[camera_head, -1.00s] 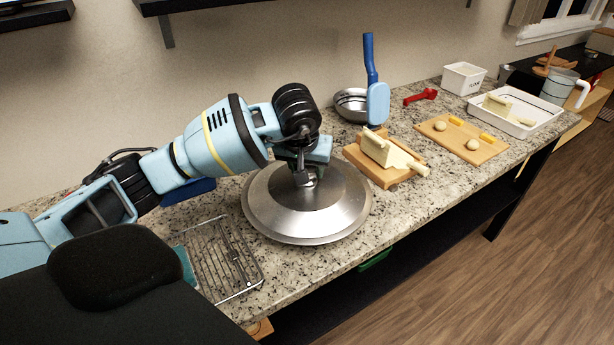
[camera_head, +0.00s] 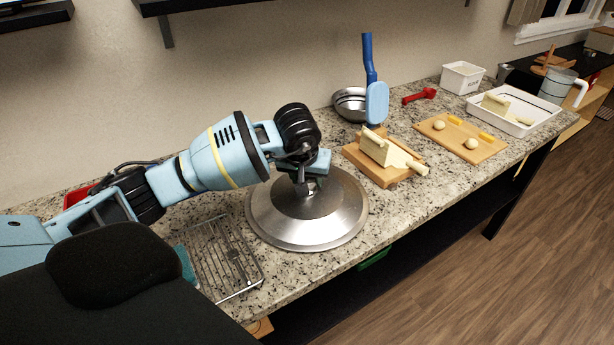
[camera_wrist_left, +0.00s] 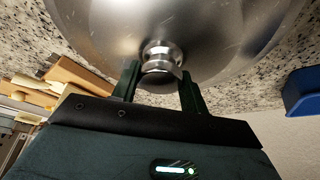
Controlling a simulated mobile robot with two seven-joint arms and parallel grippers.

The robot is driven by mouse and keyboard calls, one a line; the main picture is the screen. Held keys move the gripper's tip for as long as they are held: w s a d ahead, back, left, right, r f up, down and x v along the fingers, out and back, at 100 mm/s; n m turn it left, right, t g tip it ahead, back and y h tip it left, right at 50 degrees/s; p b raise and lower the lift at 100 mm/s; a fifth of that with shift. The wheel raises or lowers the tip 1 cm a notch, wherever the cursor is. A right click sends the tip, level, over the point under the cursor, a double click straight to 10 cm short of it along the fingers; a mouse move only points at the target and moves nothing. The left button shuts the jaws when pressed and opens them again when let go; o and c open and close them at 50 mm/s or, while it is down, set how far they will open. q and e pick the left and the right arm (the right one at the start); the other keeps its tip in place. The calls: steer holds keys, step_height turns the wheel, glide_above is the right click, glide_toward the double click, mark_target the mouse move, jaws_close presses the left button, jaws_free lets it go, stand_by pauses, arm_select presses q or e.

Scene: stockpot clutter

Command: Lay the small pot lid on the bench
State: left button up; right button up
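The steel pot lid (camera_head: 320,228) is a wide shiny dome, knob up, at the near middle of the granite bench (camera_head: 404,208). It looks level and at or very close to the bench top; whether its rim touches is hard to tell. My left gripper (camera_head: 305,187) is directly above its centre, pointing down. In the left wrist view the two dark fingers (camera_wrist_left: 159,72) stand closely on either side of the round knob (camera_wrist_left: 160,58), and the lid's dome (camera_wrist_left: 225,35) fills the top. The fingers appear shut on the knob. My right gripper is not in view.
A wire rack (camera_head: 222,262) lies just left of the lid. A wooden block with a pale piece (camera_head: 378,173) stands close on the right. Behind are a steel bowl (camera_head: 349,104) and a blue-handled tool (camera_head: 376,100). The bench's front edge is close in front.

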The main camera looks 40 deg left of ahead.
arm_select(q)
steer(key=o, duration=0.4)
steer(key=shift+s+r, duration=0.1)
steer(key=shift+r, duration=0.5)
steer(key=v, duration=1.1)
steer(key=shift+s+r+p, duration=0.1)
steer(key=shift+p, duration=0.25)
